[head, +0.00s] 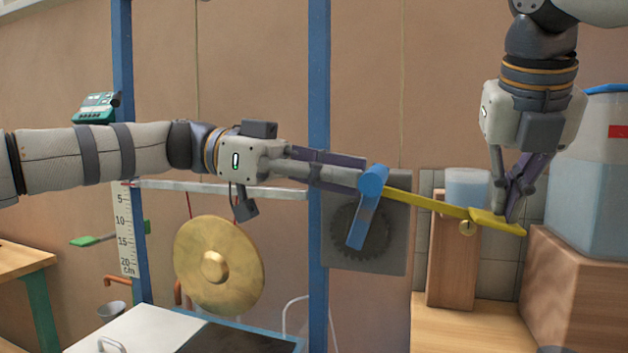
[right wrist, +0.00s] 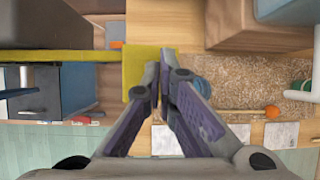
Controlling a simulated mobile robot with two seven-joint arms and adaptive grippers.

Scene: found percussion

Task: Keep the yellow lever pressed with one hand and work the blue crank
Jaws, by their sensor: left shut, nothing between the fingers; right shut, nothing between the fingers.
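The yellow lever (head: 430,203) slopes down to the right across a wooden post and ends in a flat paddle. The paddle (right wrist: 138,72) also shows in the right wrist view. My right gripper (head: 511,216) points down with shut, empty fingers at the paddle; its tips appear to touch it. In the right wrist view the tips (right wrist: 160,68) overlap the paddle's right edge. The blue crank (head: 361,225) sits in front of a dark gear on a grey plate, its handle (head: 373,180) at the top. My left gripper (head: 358,176) is shut and empty, its tips beside the handle; contact is unclear.
A brass gong (head: 219,265) hangs from a frame with blue posts (head: 319,130), left of the crank. A water tank (head: 592,185) stands on a wooden block (head: 575,285) close to my right gripper. A clear container (head: 467,186) stands behind the lever.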

